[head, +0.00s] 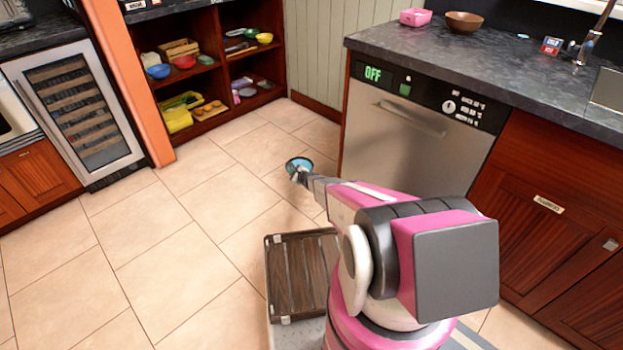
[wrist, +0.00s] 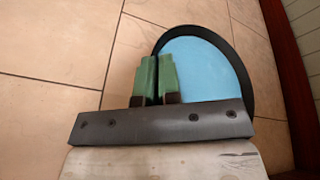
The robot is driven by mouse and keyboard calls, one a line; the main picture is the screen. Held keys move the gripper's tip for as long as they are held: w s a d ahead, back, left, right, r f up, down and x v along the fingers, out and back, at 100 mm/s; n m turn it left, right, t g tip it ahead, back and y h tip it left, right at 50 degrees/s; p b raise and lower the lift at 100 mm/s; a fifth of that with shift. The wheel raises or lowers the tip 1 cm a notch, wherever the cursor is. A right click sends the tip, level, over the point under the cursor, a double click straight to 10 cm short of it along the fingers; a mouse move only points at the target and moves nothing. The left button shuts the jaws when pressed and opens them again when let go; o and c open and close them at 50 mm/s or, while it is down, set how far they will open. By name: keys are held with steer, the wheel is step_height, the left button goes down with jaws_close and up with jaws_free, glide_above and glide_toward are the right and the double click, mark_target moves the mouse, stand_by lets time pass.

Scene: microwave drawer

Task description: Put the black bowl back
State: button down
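The black bowl (head: 300,163) has a dark rim and a light blue inside. My gripper (head: 297,176) holds it out over the tiled floor, in front of the shelf unit (head: 216,65). In the wrist view the bowl (wrist: 205,68) is large, and its left rim runs between the green fingertips of my gripper (wrist: 157,78). The fingers are close together and shut on that rim. The lower part of the bowl is hidden behind the gripper. The shelf unit is open-fronted, with several compartments.
The shelves hold a blue bowl (head: 158,71), a red bowl (head: 183,62), a yellow bowl (head: 264,38) and other items. A dishwasher (head: 400,150) stands at right below a counter (head: 480,62) with a brown bowl (head: 464,21). The floor (head: 215,165) before the shelves is clear.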

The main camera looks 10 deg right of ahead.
steer(key=shift+w+d+f, duration=1.35)
steer(key=shift+d+f, duration=0.05)
steer(key=shift+f, duration=0.8)
steer(key=shift+w+d+f, duration=1.3)
steer(key=shift+d+f, duration=0.1)
steer(key=shift+f, duration=0.8)
steer(key=shift+w+d+f, duration=1.35)
steer(key=shift+d+f, duration=0.05)
steer(key=shift+f, duration=0.8)
steer(key=shift+f, duration=0.15)
steer(key=c, duration=1.3)
jaws_free()
